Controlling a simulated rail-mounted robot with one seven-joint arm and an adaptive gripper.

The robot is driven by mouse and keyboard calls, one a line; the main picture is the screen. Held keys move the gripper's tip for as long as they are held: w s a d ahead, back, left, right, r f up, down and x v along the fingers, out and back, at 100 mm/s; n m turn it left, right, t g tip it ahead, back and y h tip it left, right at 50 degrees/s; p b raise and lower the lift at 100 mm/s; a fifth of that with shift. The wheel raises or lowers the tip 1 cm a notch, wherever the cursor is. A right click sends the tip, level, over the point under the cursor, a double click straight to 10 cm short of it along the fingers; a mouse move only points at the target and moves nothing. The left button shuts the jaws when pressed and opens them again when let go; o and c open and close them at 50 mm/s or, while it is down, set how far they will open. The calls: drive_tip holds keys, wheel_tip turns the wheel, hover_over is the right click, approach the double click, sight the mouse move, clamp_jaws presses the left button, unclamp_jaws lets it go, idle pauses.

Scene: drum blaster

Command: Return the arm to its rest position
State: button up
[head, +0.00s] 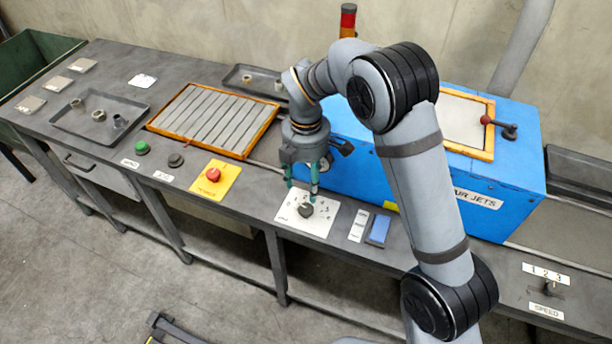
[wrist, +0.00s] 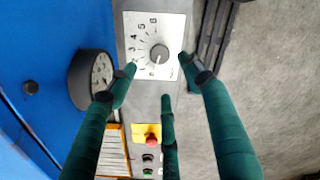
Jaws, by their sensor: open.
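My gripper (head: 302,188) hangs from my raised arm above the front edge of the bench, with its teal fingers pointing down. In the wrist view my gripper (wrist: 158,76) has its fingers spread with nothing between them. Below it is a white dial plate (head: 321,220) with a dark knob (head: 305,211). The plate (wrist: 142,30) and knob (wrist: 159,53) also show in the wrist view, just beyond the fingertips. The fingers look apart from the knob, though the exact gap is hard to tell.
The blue machine (head: 350,165) stands close behind and right of my gripper. A red button (head: 213,174) on a yellow plate, a green button (head: 142,147) and a slatted orange-framed panel (head: 215,120) lie to the left. A round gauge (wrist: 100,76) is near the fingers.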

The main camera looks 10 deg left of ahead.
sight(306, 208)
drive_tip(key=shift+r, duration=0.9)
wheel_tip(306, 208, down, 12)
drive_tip(key=shift+f, duration=0.1)
idle(0.3)
